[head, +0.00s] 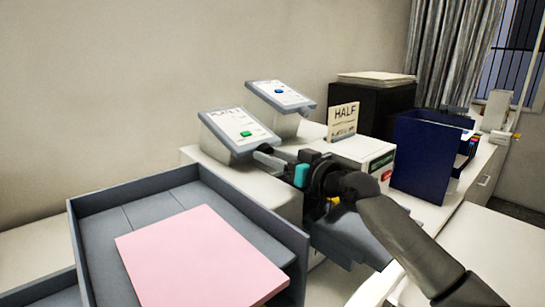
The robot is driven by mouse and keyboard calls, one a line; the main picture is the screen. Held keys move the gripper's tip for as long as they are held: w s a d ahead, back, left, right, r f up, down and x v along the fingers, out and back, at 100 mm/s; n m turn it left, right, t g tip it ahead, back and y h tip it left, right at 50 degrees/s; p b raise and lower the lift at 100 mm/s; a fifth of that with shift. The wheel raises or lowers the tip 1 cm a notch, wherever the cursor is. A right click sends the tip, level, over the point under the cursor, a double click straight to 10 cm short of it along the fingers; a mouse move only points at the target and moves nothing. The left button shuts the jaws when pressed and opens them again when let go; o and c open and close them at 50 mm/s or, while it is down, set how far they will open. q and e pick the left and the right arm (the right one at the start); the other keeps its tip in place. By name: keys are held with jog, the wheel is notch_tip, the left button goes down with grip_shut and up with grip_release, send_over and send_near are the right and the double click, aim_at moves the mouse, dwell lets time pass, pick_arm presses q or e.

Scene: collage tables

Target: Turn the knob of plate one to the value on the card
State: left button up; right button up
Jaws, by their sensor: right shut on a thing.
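Plate one (228,129) is a tilted white panel in a grey frame with a green mark. My right gripper (266,154) reaches in from the right and is shut at its lower right edge. The knob is hidden by the fingers, so its pointer setting cannot be read. The card (343,116) stands upright behind and right of the gripper and reads HALF; the small picture under the word is unclear. My left gripper is out of view.
A second tilted panel (270,90) with a blue mark stands behind plate one. A white box (374,157), a dark blue bin (422,160) and a black box (372,100) stand to the right. A grey tray (185,197) holding a pink sheet (200,258) fills the front left.

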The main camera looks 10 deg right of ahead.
grip_shut()
jog(key=shift+f+b, duration=0.1)
jog(key=shift+b, duration=0.3)
jog(key=m+y+b, duration=0.1)
jog(key=b, duration=0.1)
jog(key=m+g+y+b, duration=0.1)
jog(key=b, duration=0.1)
jog(key=shift+w+f+m+b, duration=0.1)
jog(key=shift+f+m+b, duration=0.05)
jog(key=shift+m+b, duration=0.25)
jog(key=shift+m+y+b, duration=0.3)
jog(key=shift+m+b, duration=0.1)
jog(key=shift+b, duration=0.05)
jog(key=shift+d, duration=0.1)
jog(key=o, duration=1.1)
grip_release()
jog(key=shift+r, duration=0.2)
